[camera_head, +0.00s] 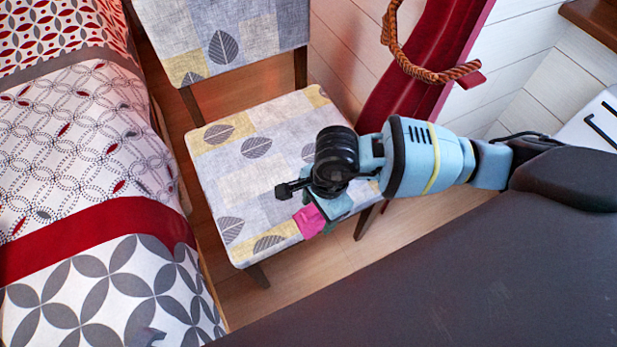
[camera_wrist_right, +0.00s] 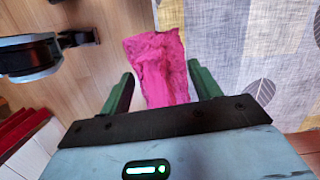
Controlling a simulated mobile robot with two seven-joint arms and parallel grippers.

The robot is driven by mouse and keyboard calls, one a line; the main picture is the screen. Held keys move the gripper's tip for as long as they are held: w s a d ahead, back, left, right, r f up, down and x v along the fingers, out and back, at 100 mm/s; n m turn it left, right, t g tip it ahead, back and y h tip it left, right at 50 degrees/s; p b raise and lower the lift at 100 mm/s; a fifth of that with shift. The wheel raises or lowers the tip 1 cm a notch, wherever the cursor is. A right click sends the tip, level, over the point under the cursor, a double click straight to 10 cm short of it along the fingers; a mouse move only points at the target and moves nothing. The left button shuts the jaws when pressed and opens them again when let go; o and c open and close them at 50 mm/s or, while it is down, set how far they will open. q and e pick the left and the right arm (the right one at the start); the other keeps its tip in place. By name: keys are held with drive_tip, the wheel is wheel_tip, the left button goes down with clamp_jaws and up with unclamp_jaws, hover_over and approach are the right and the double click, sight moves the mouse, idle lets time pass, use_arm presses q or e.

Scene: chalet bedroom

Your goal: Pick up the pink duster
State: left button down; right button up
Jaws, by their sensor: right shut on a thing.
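The pink duster (camera_head: 309,221) is at the front right edge of the patterned chair seat (camera_head: 250,150), partly hidden by my right gripper (camera_head: 322,222). In the right wrist view the duster (camera_wrist_right: 158,68) lies between the two green fingers of my right gripper (camera_wrist_right: 158,92), with its far end sticking out past them. The right gripper is shut on the duster. The seat fabric (camera_wrist_right: 235,50) shows to the right of it and the wooden floor to the left. I cannot tell whether the duster still touches the seat.
A bed (camera_head: 85,170) with a patterned cover stands close on the left of the chair. The chair back (camera_head: 225,35) rises behind the seat. A red frame with a brown rope (camera_head: 420,70) leans by the white plank wall. Some wooden floor (camera_head: 290,280) is bare in front.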

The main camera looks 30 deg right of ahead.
drive_tip(key=shift+s+a+r+p, duration=0.1)
drive_tip(key=shift+s+r+p, duration=0.1)
drive_tip(key=shift+s, duration=1.05)
drive_tip(key=shift+s+r+p, duration=0.1)
drive_tip(key=shift+s+p, duration=0.05)
drive_tip(key=shift+s, duration=1.1)
drive_tip(key=o, duration=0.4)
drive_tip(key=shift+c, duration=1.4)
